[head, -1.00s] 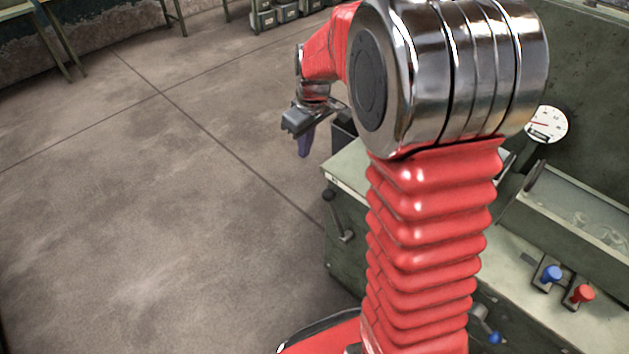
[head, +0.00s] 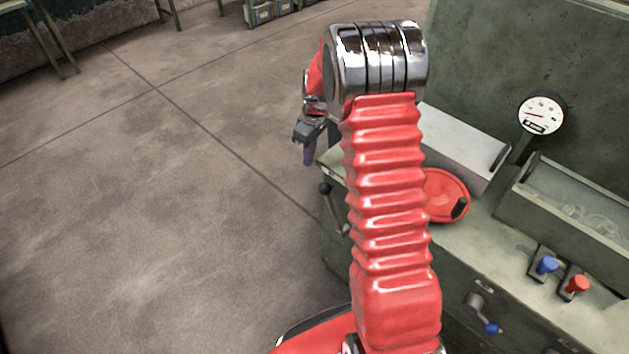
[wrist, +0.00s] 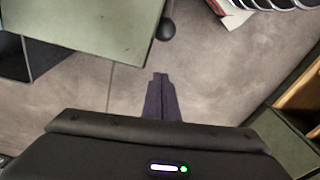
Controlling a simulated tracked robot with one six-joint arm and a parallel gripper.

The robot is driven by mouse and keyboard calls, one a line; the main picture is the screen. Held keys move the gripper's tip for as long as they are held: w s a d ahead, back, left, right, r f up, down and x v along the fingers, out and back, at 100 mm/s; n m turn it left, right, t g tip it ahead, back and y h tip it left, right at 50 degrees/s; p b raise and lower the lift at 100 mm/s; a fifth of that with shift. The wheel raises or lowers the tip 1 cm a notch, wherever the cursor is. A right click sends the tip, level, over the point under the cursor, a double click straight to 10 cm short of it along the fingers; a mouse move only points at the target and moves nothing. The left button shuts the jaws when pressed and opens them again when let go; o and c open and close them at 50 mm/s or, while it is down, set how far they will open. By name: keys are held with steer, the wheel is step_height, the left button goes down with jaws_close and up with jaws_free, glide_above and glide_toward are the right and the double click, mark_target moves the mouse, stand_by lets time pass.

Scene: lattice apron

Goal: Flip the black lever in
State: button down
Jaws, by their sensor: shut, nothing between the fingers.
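The black lever (head: 325,188) is on the left end of the green machine, its round black knob up and its rod running down to the right. In the wrist view, the black knob (wrist: 166,30) shows beyond the bench edge, above the fingertips in the picture. My gripper (head: 308,160) has dark purple fingers that point down, near the machine's left corner, above the knob in the picture and apart from it. In the wrist view my gripper (wrist: 160,76) is shut and empty. Most of the lever's rod is hidden in that view.
The machine top carries a red handwheel (head: 446,197), a gauge (head: 541,115), a blue switch (head: 547,265) and a red switch (head: 577,284). A blue-knobbed crank (head: 490,327) is on its front. A dark open box (wrist: 30,62) lies left in the wrist view. Open floor (head: 170,240) is at left.

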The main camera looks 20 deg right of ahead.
step_height(320, 180, down, 9)
steer(key=s+d, duration=0.1)
steer(key=s, duration=0.1)
steer(key=shift+s+d, duration=0.15)
steer(key=shift+s, duration=0.2)
stand_by(0.6)
